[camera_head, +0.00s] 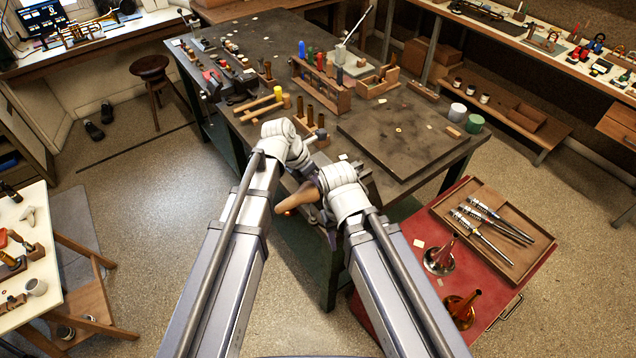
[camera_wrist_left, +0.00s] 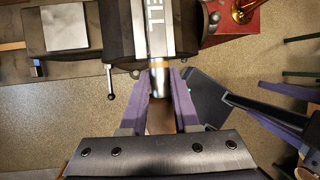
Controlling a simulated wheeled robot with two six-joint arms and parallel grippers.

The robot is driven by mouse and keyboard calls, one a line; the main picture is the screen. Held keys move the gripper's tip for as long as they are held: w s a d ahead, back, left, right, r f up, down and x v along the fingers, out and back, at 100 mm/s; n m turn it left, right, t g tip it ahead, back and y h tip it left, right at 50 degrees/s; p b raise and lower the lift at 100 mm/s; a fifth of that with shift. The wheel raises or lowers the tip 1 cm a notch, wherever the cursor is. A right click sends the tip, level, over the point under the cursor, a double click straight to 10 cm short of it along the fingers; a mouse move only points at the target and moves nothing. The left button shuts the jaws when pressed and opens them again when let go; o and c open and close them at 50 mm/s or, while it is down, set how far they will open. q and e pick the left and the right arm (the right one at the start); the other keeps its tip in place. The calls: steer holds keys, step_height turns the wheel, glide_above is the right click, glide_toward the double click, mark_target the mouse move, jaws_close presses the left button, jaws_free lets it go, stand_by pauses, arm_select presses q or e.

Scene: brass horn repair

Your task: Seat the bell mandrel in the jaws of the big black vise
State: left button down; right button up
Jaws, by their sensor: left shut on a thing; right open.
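The lettered part lies between the dark blocks of the big black vise (camera_wrist_left: 119,30). I cannot tell whether it rests in the jaws or is above them. In the head view, my right gripper (camera_head: 313,190) is open beside a brown tapering piece (camera_head: 296,202). The two wrists hide most of the vise and mandrel.
The dark workbench (camera_head: 390,140) holds a wooden tool rack (camera_head: 325,88) and loose tools. The red cart (camera_head: 400,240) at right carries a wooden tray (camera_head: 448,204) with several steel rods, plus two flared pieces. Open floor lies left of my arms.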

arm_select(q)
steer(key=shift+f, duration=0.15)
steer(key=shift+f+b, duration=1.6)
steer(key=shift+b, duration=0.2)
steer(key=c, duration=0.6)
jaws_free()
